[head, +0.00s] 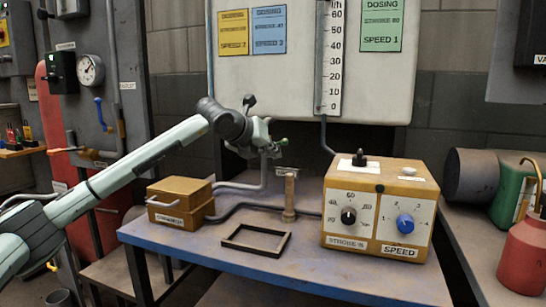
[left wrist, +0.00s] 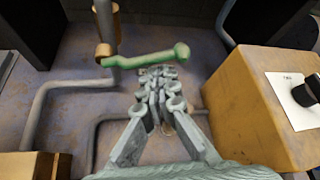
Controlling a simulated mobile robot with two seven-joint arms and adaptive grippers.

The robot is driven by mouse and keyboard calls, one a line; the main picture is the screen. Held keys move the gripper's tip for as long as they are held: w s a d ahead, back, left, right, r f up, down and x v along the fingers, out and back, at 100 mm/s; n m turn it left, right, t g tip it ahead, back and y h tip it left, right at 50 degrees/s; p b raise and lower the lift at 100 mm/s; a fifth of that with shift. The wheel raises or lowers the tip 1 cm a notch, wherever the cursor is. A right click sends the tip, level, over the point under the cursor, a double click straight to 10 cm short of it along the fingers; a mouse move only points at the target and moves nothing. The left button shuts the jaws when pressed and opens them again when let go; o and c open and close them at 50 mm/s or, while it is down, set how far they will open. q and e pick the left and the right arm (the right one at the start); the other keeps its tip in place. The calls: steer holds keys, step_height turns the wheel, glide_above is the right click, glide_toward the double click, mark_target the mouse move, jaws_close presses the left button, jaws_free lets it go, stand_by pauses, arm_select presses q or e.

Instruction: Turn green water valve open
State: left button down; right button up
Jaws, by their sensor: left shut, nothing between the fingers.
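The green valve handle (left wrist: 150,57) is a lever lying nearly level across the left wrist view, its left end by a brass fitting (left wrist: 104,52) on a grey pipe. In the head view only a small green end (head: 283,142) shows beside my left gripper (head: 275,152), which hides the rest. My left gripper is shut and empty. In the left wrist view its fingertips (left wrist: 158,74) lie just below the middle of the handle in the picture. I cannot tell whether they touch it. My right gripper is in neither view.
A yellow dosing box (head: 380,210) with knobs stands right of the gripper. A small brown box (head: 180,203) stands left. An empty dark frame (head: 256,241) and a short upright post (head: 290,197) are on the blue table (head: 300,273). A white panel (head: 270,85) hangs behind.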

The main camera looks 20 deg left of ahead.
arm_select(q)
steer(key=shift+a+r, duration=0.1)
steer(key=shift+r, duration=0.05)
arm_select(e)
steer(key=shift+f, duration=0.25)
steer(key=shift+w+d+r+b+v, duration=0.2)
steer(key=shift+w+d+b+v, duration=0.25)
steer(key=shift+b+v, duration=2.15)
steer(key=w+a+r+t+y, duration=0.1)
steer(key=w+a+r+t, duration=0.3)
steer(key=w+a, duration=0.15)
arm_select(q)
steer(key=a+r+n+t+h+p, duration=0.1)
steer(key=a+r+n+t+h, duration=0.2)
steer(key=n, duration=0.6)
steer(key=shift+w+a+r+n+h+p, duration=0.15)
steer(key=shift+a+r+n+h+p, duration=0.2)
steer(key=shift+a+r+h, duration=1.15)
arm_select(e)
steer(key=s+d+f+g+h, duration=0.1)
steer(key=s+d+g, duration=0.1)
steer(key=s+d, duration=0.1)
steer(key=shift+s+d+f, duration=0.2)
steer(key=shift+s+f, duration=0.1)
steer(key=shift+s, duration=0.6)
arm_select(q)
steer(key=shift+d+f+h, duration=0.25)
steer(key=shift+f+h, duration=0.15)
steer(key=shift+f, duration=0.2)
